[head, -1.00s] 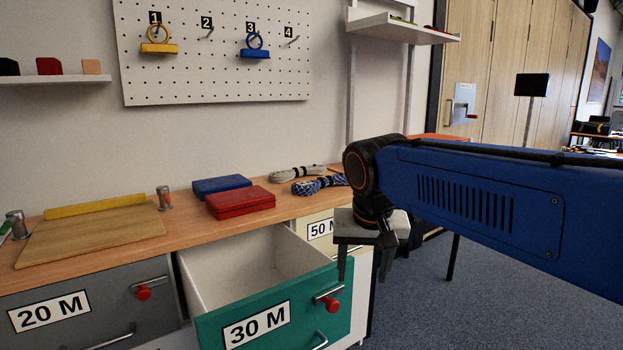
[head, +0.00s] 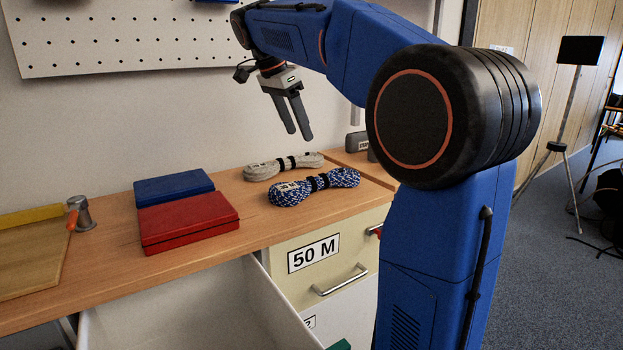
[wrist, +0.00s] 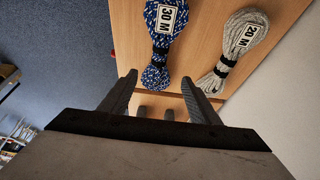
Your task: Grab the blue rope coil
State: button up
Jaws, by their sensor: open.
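The blue rope coil (head: 313,187) lies on the wooden worktop near its front right part, bound with black bands. In the wrist view the blue coil (wrist: 158,50) carries a white label reading 30 M. My gripper (head: 294,136) is open and empty, above the worktop behind the coils and not touching either. In the wrist view the fingers of my gripper (wrist: 163,97) are spread below the two coils in the picture. A whitish-grey coil (head: 283,166) lies just behind the blue one; its label reads 20 M in the wrist view (wrist: 236,50).
A red case (head: 189,220) and a blue case (head: 173,187) lie left of the coils. An open drawer (head: 190,312) juts out below the worktop. A closed drawer front marked 50 M (head: 325,255) is under the coils. A pegboard (head: 120,38) hangs behind.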

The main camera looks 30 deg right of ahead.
aim_at(317, 177)
jog(key=x, duration=1.7)
jog(key=shift+s+f, duration=0.1)
grip_shut()
